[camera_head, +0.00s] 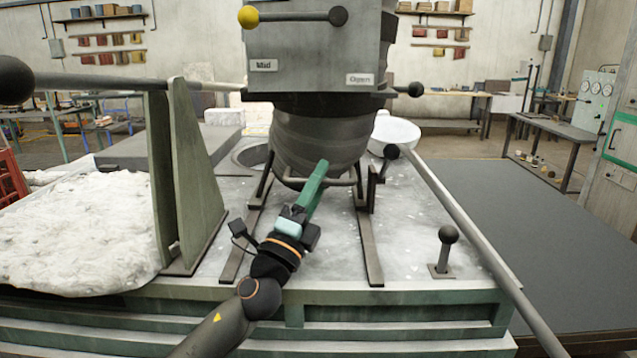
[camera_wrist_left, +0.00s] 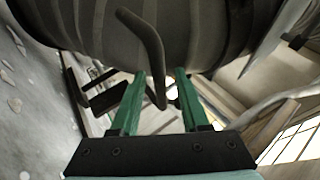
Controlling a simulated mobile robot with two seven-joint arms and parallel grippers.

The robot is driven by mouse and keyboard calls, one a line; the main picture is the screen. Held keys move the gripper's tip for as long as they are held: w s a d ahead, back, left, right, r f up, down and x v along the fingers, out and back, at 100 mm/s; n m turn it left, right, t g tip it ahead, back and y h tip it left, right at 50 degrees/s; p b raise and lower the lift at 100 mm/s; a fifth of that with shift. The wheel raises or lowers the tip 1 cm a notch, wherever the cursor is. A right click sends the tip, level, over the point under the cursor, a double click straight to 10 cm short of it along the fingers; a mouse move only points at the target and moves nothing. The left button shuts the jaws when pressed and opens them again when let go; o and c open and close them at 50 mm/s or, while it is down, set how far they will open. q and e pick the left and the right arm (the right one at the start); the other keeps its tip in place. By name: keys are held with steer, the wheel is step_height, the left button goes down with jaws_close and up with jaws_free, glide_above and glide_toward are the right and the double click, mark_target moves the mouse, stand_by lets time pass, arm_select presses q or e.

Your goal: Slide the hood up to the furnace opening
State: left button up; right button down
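The hood (camera_head: 322,140) is a dark grey rounded body under a grey box labelled "Mid" and "Open". It stands over two dark rails on the furnace top. A curved bar handle (camera_head: 343,183) sticks out at its near side. The round furnace opening (camera_head: 250,154) shows in part at the hood's left, and the hood hides the rest. My left gripper (camera_head: 322,166) reaches up to the hood's near side at the handle. In the left wrist view its two green fingers (camera_wrist_left: 158,95) stand apart, with the handle (camera_wrist_left: 152,50) hanging between them. Contact cannot be told. My right gripper is not in view.
Upright plates (camera_head: 185,170) carrying a long bar stand left of the rails. A white crusted heap (camera_head: 70,235) lies at the left. A ladle (camera_head: 397,132) with a long handle slants down the right side. A short knobbed lever (camera_head: 447,250) stands at the right front.

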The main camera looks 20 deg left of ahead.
arm_select(q)
steer(key=b+v, duration=0.3)
steer(key=v, duration=0.8)
steer(key=shift+s+f+b, duration=0.25)
steer(key=shift+f+b, duration=0.05)
steer(key=shift+b, duration=0.05)
steer(key=shift+s+a+f, duration=0.1)
steer(key=shift+s, duration=0.3)
step_height(320, 180, up, 4)
steer(key=d+n+g+y+b, duration=0.1)
steer(key=d+n+g+y, duration=0.1)
steer(key=n+g, duration=0.15)
steer(key=shift+m, duration=0.35)
steer(key=p+x, duration=0.1)
steer(key=x, duration=1)
steer(key=shift+w+a+p, duration=0.15)
steer(key=shift+w+p, duration=0.1)
steer(key=shift+p, duration=0.05)
